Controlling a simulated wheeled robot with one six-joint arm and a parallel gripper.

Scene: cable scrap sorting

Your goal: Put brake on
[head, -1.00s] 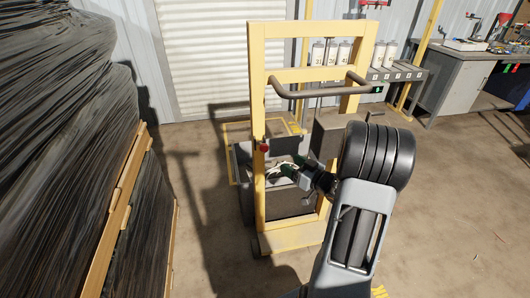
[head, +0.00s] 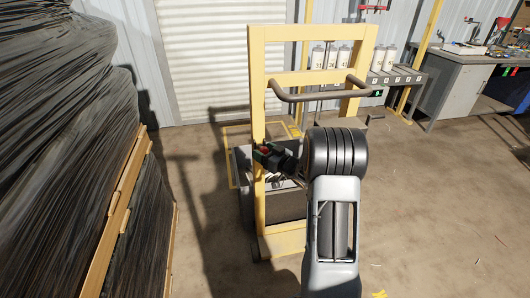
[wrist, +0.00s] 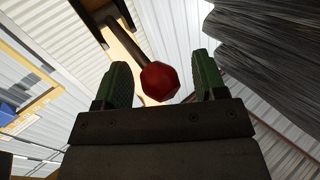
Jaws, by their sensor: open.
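The yellow upright frame of a cart (head: 258,200) stands in front of me in the head view. A lever with a faceted red knob (wrist: 160,81) shows in the wrist view, its dark shaft running up to the yellow post. My gripper (head: 262,151) is at the left post in the head view, where it mostly hides the knob. In the wrist view its two green fingers are open, one on each side of the knob, with gaps on both sides. I cannot tell whether the knob is fully between the fingertips in depth.
A grey handlebar (head: 320,95) crosses the frame above my gripper. A wrapped dark stack (head: 60,130) on wooden boards stands at the left. A workbench (head: 465,85) is at the back right. The concrete floor at the right is mostly clear.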

